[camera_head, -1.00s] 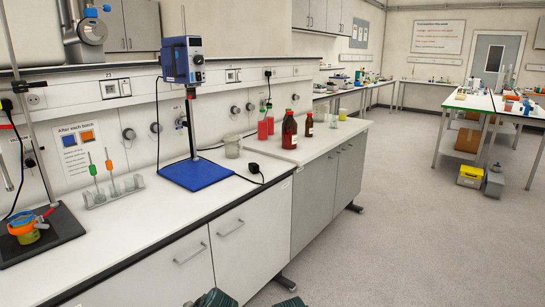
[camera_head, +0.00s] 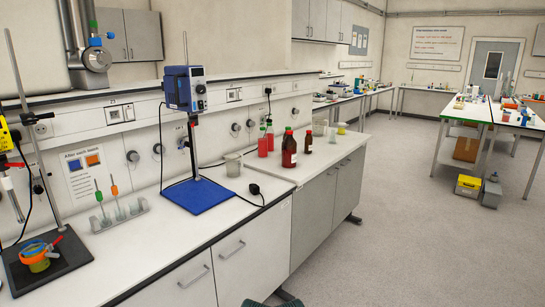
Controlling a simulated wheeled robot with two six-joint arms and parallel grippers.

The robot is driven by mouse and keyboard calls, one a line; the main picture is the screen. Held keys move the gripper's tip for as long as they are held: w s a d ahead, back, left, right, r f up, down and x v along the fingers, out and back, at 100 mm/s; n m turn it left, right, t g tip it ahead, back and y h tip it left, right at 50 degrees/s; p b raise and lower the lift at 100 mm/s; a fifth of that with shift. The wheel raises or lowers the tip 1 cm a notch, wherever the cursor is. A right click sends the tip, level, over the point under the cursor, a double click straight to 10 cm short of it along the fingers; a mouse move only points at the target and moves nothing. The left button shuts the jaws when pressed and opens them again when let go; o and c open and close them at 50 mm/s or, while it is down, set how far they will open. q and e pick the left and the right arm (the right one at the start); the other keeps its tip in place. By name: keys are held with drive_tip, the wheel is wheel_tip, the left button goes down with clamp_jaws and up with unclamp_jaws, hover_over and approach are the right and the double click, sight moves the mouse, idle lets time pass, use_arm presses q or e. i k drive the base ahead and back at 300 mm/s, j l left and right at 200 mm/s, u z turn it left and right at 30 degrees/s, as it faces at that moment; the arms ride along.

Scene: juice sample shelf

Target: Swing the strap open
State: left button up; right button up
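I cannot surely make out a strap. The closest match is an orange band (camera_head: 32,249) around a small yellow-green vessel (camera_head: 38,266) at the far left. The band looks closed around it, but fine detail is too small to tell. A red handle-like piece sticks out at its right. The vessel is on the black base (camera_head: 72,252) of a rod stand. Two dark green tips, likely my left gripper (camera_head: 254,303) and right gripper (camera_head: 286,295), barely show at the bottom edge, well right of the band. Their opening is hidden.
Brown bottles (camera_head: 289,150) and red bottles stand farther along. A printed sheet (camera_head: 86,170) is on the wall. The bench front (camera_head: 140,265) and the floor (camera_head: 400,230) are clear.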

sight(40, 256)
drive_tip(key=u, duration=1.6)
